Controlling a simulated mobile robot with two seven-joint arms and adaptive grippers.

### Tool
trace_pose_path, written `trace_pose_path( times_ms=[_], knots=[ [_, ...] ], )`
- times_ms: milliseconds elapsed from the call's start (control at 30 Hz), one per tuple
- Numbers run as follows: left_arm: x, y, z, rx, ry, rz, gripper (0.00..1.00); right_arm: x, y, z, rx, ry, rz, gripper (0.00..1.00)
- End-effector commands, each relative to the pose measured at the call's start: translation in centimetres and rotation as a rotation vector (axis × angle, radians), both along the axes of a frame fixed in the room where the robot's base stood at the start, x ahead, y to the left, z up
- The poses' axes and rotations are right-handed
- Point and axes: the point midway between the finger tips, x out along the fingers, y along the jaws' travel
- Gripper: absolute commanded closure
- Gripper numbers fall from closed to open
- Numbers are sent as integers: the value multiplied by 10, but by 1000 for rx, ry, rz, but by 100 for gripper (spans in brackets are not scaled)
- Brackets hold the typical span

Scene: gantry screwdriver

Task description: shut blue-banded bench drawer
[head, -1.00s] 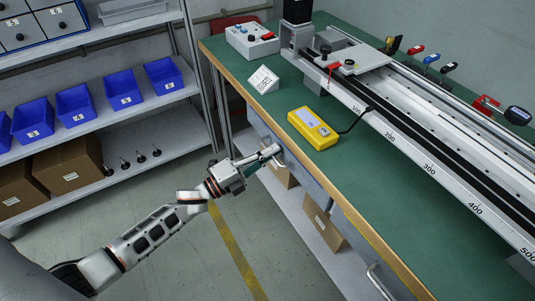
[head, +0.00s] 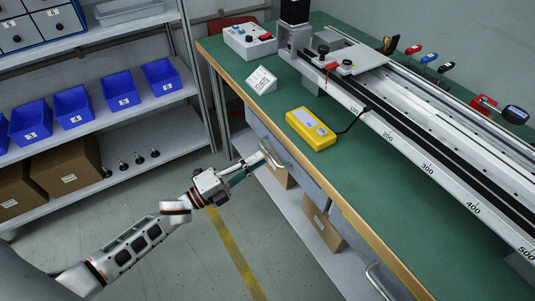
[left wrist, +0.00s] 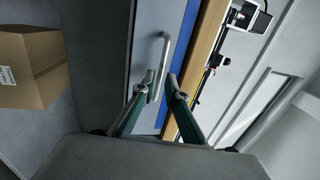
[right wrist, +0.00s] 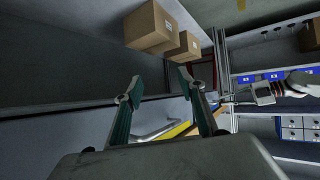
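The blue-banded drawer (head: 254,122) is at the left end of the bench front, and its bar handle (head: 281,163) is in view. In the left wrist view its grey front (left wrist: 122,45), blue band (left wrist: 180,42) and handle (left wrist: 165,48) show close up. The front looks near the bench edge; I cannot tell whether a gap is left. My left gripper (head: 258,159) is open, its fingertips (left wrist: 160,80) apart at the handle; contact is unclear. My right gripper (right wrist: 160,87) is open and empty in the right wrist view, outside the head view.
A second drawer, yellow-banded, with its own handle (right wrist: 155,132), lies below my right gripper's fingers. Cardboard boxes (head: 322,226) stand on the shelf under the bench. A yellow handheld device (head: 311,128) lies on the bench top (head: 375,190). Floor left of the bench is clear.

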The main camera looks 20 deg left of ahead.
Motion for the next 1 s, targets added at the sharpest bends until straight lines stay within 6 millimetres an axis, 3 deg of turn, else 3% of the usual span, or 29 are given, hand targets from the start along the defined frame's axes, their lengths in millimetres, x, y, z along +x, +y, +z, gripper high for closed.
trace_pose_path(
  times_ms=[200,400,1000],
  knots=[
    [-34,27,-9,1,3,1,87,0,0,0,-1,0,1,60],
    [-51,40,-13,2,2,1,87,0,0,0,-1,0,1,60],
    [-55,43,-13,0,1,1,87,0,0,0,-1,0,1,60]
  ],
)
